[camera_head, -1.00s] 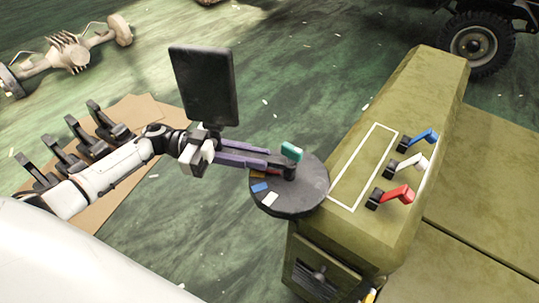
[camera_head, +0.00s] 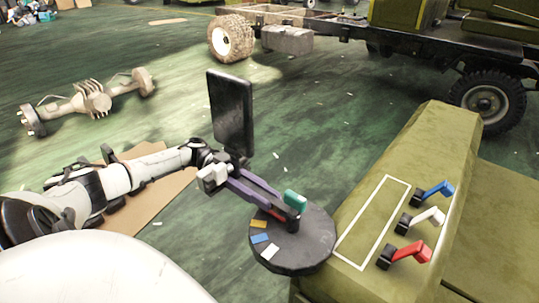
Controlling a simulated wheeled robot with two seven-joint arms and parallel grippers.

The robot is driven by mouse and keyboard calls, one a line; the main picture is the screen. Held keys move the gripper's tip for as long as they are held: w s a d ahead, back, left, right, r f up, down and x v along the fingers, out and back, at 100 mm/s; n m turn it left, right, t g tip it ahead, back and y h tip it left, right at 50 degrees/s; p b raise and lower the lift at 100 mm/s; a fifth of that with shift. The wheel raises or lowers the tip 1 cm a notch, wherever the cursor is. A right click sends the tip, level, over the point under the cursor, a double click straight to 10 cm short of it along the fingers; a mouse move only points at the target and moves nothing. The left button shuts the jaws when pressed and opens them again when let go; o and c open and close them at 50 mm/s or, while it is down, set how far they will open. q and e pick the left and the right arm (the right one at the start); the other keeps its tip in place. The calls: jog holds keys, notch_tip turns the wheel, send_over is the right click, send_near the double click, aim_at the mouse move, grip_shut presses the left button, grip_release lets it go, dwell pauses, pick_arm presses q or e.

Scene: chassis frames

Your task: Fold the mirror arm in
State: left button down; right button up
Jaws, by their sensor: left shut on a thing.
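The mirror arm (camera_head: 255,193) is a dark and purple bar. It runs up and left from a pivot on a round dark disc (camera_head: 312,250). A flat black mirror plate (camera_head: 231,113) stands upright at its outer end. A teal knob (camera_head: 294,199) sits by the pivot. My left gripper (camera_head: 227,174) is shut on the mirror arm near the foot of the plate; the exact finger contact is hard to see. My right gripper is not in view.
An olive chassis block (camera_head: 420,170) stands right of the disc, with blue (camera_head: 436,190), white (camera_head: 430,214) and red (camera_head: 410,252) levers. An axle (camera_head: 90,100) lies on the floor at left, near cardboard (camera_head: 150,205). Open floor lies behind the mirror.

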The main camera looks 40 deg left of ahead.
pick_arm(q)
jog(key=shift+s+f, duration=0.1)
jog(key=c, duration=1.7)
grip_release()
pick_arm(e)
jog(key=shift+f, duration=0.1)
pick_arm(q)
jog(key=a+b, duration=0.1)
jog(key=a, duration=0.1)
jog(key=a+b, duration=0.2)
jog(key=a, duration=0.1)
jog(key=a+b, duration=0.2)
jog(key=a, duration=0.1)
jog(key=shift+s+a+f, duration=0.1)
jog(key=shift+a+f, duration=0.1)
jog(key=shift+f, duration=0.15)
jog(key=a+b, duration=0.1)
jog(key=b, duration=0.3)
jog(key=shift+s+a+r, duration=0.15)
jog(key=shift+a+r, duration=0.25)
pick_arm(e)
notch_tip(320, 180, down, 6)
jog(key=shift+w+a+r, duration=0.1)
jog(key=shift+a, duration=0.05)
